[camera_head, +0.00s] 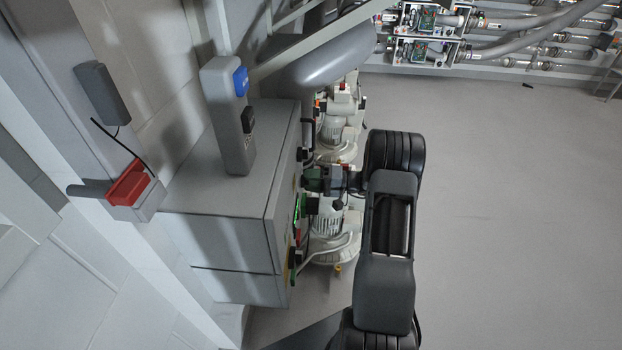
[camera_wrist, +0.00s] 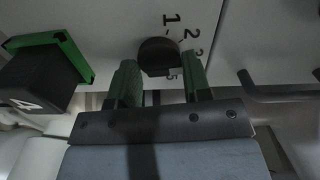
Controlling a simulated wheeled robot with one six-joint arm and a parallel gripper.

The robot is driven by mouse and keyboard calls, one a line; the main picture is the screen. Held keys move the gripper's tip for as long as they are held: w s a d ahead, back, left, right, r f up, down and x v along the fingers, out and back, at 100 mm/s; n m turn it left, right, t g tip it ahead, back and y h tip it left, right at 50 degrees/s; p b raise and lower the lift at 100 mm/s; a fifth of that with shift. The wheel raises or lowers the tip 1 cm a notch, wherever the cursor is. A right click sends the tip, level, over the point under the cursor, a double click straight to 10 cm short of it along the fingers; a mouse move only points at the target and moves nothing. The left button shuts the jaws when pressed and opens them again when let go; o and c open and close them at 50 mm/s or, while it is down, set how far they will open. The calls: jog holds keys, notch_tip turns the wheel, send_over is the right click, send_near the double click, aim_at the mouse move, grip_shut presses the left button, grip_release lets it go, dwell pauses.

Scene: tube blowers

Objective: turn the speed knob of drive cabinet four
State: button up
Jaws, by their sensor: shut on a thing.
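A round black speed knob (camera_wrist: 158,57) sits on a pale panel (camera_wrist: 110,22) in the wrist view. Printed numbers, 1 and 2 among them, run around its upper right side. My gripper (camera_wrist: 160,68) has one dark green finger on each side of the knob and is shut on it. The fingers hide the knob's lower sides, and I cannot read a pointer on it. In the head view my gripper (camera_head: 322,180) is at the front of a grey cabinet (camera_head: 222,205); the knob cannot be made out there.
A black block with a green frame (camera_wrist: 45,72) and a white mark like a 4 juts out left of the fingers. A dark bar handle (camera_wrist: 278,98) is on the right. White pumps (camera_head: 332,225) stand close behind my gripper. Open floor (camera_head: 520,200) lies right.

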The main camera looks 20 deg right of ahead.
jog(key=m+p, duration=0.1)
jog(key=m, duration=0.1)
jog(key=r+m+p, duration=0.1)
jog(key=m, duration=0.1)
jog(key=shift+w+d, duration=0.1)
jog(key=shift+w, duration=0.1)
jog(key=m+p, duration=0.1)
jog(key=m, duration=0.3)
jog(key=shift+p, duration=0.4)
jog(key=m+p, duration=0.2)
jog(key=m, duration=0.2)
jog(key=shift+f, duration=0.15)
jog(key=shift+f+m+p, duration=0.25)
jog(key=shift+m+p, duration=0.25)
jog(key=shift+m, duration=1)
jog(key=shift+d, duration=0.1)
jog(key=o, duration=0.7)
jog(key=shift+f, duration=0.1)
jog(key=shift+s+f, duration=0.1)
jog(key=shift+f, duration=0.05)
